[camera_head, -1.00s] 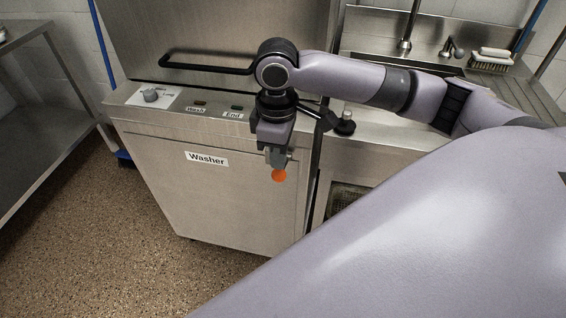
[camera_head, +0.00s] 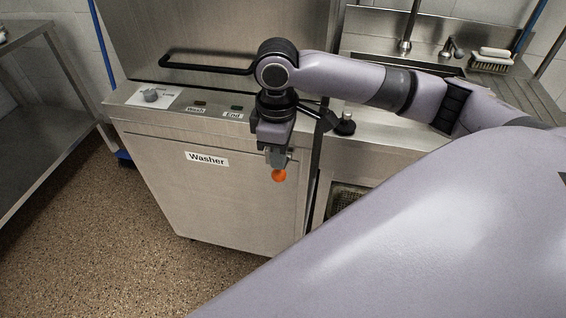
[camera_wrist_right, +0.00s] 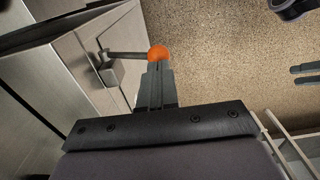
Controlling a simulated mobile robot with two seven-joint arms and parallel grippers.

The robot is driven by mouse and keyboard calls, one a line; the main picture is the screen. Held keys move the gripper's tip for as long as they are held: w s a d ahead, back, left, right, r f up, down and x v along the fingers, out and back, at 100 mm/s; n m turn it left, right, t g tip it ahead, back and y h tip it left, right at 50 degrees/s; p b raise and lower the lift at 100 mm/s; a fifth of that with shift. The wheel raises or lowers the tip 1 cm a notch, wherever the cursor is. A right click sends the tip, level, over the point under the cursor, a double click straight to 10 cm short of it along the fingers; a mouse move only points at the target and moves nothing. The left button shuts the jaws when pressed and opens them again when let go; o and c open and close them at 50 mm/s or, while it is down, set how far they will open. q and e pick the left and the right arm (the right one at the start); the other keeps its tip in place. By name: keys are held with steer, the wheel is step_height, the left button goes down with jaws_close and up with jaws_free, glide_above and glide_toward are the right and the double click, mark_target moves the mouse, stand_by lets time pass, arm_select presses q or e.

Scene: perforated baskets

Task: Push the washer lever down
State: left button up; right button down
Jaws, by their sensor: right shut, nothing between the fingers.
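The washer (camera_head: 190,190) is a steel cabinet with a "Washer" label on its front. Its lever has an orange ball knob (camera_head: 279,176) in front of the cabinet's right side. In the right wrist view the orange knob (camera_wrist_right: 157,53) ends a dark rod from a bracket on the steel side. My right gripper (camera_head: 278,163) points down, shut and empty, just above the knob; its fingertips overlap the knob's top edge in the head view. I cannot tell if they touch. Two dark parallel prongs (camera_wrist_right: 305,75) at the wrist view's right edge look like my left gripper, open and empty.
A long black handle (camera_head: 207,65) crosses the steel hood above the washer. A sink counter (camera_head: 375,130) adjoins on the right. A steel shelf (camera_head: 50,130) stands left. Open speckled floor (camera_head: 120,240) lies in front.

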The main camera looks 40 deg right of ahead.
mark_target(278, 177)
stand_by(0.5)
steer(key=shift+s+f+b, duration=0.1)
steer(key=shift+f+b, duration=0.45)
steer(key=shift+f, duration=3.75)
steer(key=shift+a+r, duration=0.1)
